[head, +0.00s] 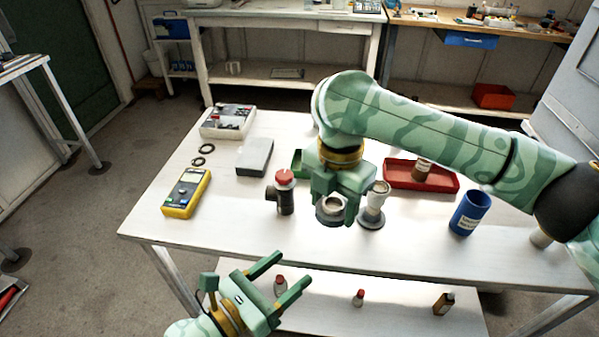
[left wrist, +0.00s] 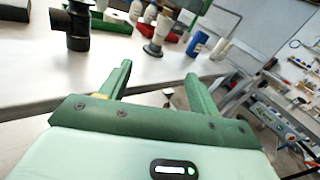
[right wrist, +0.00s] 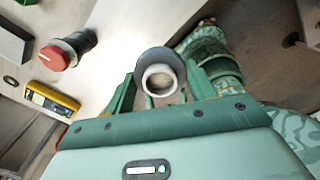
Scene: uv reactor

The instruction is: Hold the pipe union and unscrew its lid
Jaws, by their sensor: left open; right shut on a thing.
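My right gripper (head: 337,212) is shut on a grey, round collar-like piece with a pale tube inside, which looks like the pipe union (head: 331,209). It also shows in the right wrist view (right wrist: 160,74), with a finger on each side and its open end up. I cannot tell whether its lower end touches the table; a separate lid cannot be made out. My left gripper (head: 295,266) is open and empty, in front of the table's near edge, below and left of the held piece. Its two spread fingers show in the left wrist view (left wrist: 158,70).
A dark pipe fitting with a red knob (head: 284,190) stands left of the held piece. A pale flanged stand (head: 373,205) is close on its right. A red tray (head: 450,185), blue container (head: 469,213) and yellow meter (head: 186,194) are also on the table (head: 235,225).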

